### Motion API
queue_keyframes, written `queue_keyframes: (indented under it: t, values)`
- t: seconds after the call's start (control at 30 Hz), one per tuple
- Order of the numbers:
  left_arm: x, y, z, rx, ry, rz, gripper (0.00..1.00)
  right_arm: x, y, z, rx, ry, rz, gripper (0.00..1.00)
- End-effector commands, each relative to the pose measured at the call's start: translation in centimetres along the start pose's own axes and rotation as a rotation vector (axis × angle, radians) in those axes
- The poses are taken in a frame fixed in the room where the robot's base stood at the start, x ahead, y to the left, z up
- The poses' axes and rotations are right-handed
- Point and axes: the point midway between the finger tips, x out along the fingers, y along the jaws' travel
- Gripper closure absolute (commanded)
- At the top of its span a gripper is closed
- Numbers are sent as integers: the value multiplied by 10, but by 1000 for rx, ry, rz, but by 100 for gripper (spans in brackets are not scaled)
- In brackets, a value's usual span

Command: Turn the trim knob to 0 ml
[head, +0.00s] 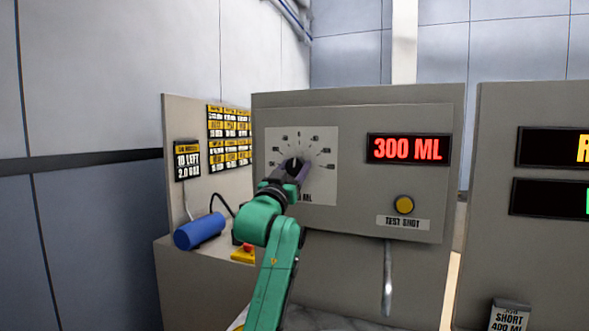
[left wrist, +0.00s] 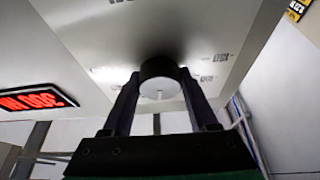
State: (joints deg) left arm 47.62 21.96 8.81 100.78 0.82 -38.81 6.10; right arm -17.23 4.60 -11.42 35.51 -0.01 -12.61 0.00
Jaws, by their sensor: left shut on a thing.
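The trim knob (left wrist: 158,82) is a dark round knob on a pale dial plate (head: 318,180) on the grey panel. My left gripper (head: 293,172) is at the dial and shut on the knob, and it hides most of the knob in the head view. In the left wrist view, the two dark fingers of the gripper (left wrist: 160,98) stand on either side of the knob. The red display (head: 408,149) right of the dial reads 300 ML. The knob's exact pointer setting is hard to read. My right gripper is not in view.
A yellow button (head: 404,204) labelled TEST SHOT sits below the display. A metal spout (head: 388,278) hangs under the panel. A blue cylinder (head: 200,231) and a red stop button on a yellow box (head: 244,253) are at left. Another panel (head: 510,240) stands at right.

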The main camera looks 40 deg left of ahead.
Motion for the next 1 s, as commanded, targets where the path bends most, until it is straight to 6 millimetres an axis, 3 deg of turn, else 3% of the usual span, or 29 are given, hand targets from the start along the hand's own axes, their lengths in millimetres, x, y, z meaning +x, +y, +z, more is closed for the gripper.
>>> queue_keyframes:
  t: [0.3, 0.87, 0.9, 0.97, 1.0]
  values:
    - [0, 1, 3, -143, -7, -57, 96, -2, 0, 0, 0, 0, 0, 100]
    - [0, 1, 3, -175, -8, -72, 96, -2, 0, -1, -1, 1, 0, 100]
    - [0, 1, 3, -175, -8, -72, 37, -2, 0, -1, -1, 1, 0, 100]
    - [0, 0, 3, -174, -8, -72, 14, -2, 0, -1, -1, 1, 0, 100]
    - [0, 0, 3, -174, -7, -72, 11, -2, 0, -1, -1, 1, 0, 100]
